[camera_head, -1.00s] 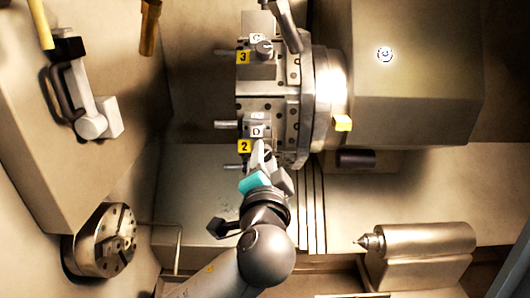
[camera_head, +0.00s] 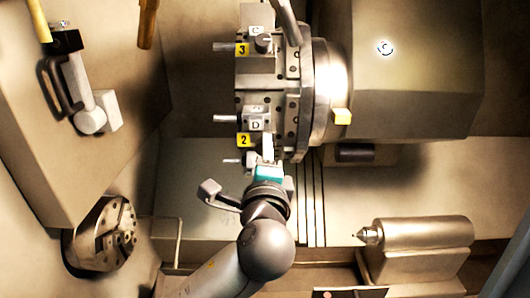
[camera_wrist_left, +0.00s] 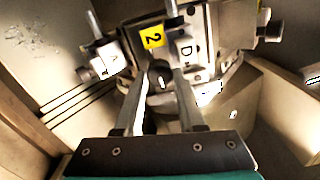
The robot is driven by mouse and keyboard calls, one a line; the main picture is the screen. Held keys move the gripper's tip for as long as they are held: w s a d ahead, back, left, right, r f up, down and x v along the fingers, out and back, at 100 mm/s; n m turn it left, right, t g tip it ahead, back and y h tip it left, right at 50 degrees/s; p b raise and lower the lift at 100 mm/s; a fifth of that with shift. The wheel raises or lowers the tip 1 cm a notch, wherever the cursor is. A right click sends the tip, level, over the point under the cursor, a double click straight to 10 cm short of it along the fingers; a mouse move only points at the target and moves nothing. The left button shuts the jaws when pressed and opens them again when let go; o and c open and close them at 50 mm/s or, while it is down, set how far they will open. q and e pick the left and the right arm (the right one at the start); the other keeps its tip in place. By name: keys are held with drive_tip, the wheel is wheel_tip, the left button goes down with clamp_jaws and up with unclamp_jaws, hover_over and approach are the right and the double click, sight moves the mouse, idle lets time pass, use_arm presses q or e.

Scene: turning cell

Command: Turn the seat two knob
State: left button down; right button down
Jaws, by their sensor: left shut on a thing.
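The seat two knob (camera_wrist_left: 160,72) shows in the left wrist view as a dark round end between my fingertips, below the yellow "2" label (camera_wrist_left: 153,37). In the head view the "2" label (camera_head: 244,140) is on the lower part of the tool turret (camera_head: 292,100), and my gripper hides the knob. My left gripper (camera_head: 268,148) reaches up to the turret from below, its teal part facing the camera. It is shut on the knob, with one finger on each side. My right gripper is not in view.
Another knob (camera_head: 264,43) sits by the yellow "3" label (camera_head: 242,49). Metal bars stick out left of the turret. A tailstock with a pointed centre (camera_head: 420,240) is at lower right, and a round chuck (camera_head: 105,235) at lower left. The big housing (camera_head: 410,70) fills the upper right.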

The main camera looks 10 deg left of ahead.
use_arm(q)
drive_tip(key=shift+m, duration=0.3)
drive_tip(key=c, duration=0.5)
unclamp_jaws()
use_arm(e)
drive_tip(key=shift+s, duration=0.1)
